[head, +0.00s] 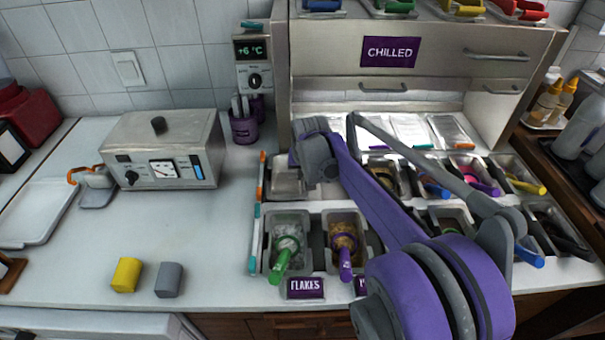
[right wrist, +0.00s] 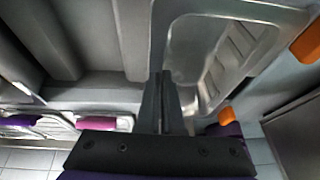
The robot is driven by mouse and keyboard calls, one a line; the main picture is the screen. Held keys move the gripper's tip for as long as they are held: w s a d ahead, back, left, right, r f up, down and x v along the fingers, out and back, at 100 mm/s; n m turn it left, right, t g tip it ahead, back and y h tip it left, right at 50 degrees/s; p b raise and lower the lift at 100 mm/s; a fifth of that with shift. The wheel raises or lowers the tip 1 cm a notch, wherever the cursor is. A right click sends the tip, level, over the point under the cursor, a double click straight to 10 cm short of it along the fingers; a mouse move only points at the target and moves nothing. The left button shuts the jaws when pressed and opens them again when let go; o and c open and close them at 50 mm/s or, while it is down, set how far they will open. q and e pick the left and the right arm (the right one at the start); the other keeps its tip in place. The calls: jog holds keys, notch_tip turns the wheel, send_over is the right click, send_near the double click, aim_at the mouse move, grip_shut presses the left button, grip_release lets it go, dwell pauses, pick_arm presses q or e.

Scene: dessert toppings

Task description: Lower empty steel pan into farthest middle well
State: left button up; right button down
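A steel pan (head: 288,183) shows at the back left of the topping station, partly hidden by my right gripper (head: 318,160). In the right wrist view the pan (right wrist: 240,50) lies to the right of the fingers, with its rim running up to them. The right gripper's two fingers (right wrist: 168,100) are close together at the pan's rim and look shut on it. I cannot tell whether the pan hangs or rests. The far middle part of the station (head: 345,160) is largely hidden behind my purple right arm. My left gripper is not in view.
Front pans hold flakes (head: 288,238) and a brown topping (head: 343,237), with green and purple scoops sticking out. More filled pans with scoops (head: 470,172) stand to the right. The chilled cabinet (head: 420,75) rises behind. The left counter (head: 215,235) is mostly clear.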

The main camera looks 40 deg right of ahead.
jog(key=shift+f+b, duration=0.35)
jog(key=shift+f, duration=0.4)
dwell(0.8)
jog(key=c, duration=0.6)
grip_release()
jog(key=shift+r+p, duration=3.25)
jog(key=shift+r, duration=0.8)
jog(key=shift+f, duration=0.1)
